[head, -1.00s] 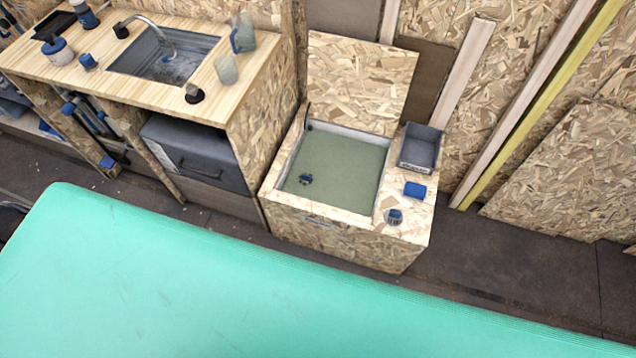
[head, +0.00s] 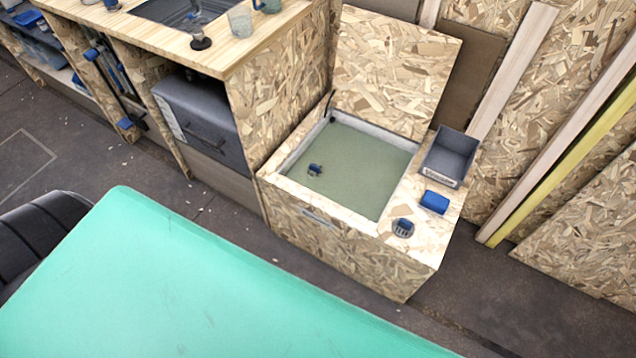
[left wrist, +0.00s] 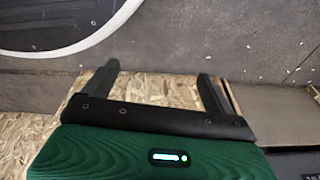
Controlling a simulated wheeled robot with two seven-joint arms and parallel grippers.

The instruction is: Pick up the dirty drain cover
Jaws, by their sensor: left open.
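A round grey drain cover (head: 403,228) with a blue part on it lies on the right front rim of an open wooden box (head: 345,249). A second small dark and blue thing (head: 315,170) sits on the greenish floor of the box's basin (head: 362,170). I cannot tell which of the two is dirty. My left gripper (left wrist: 158,72) is open and empty in the left wrist view, above a grey floor and chipboard. The drain cover is not seen there. Neither gripper shows in the head view.
A grey bin (head: 449,158) and a blue block (head: 434,202) stand on the box's right rim. The raised lid (head: 395,68) is behind the basin. A teal flat surface (head: 150,280) fills the front left. Dark floor separates it from the counter (head: 245,48).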

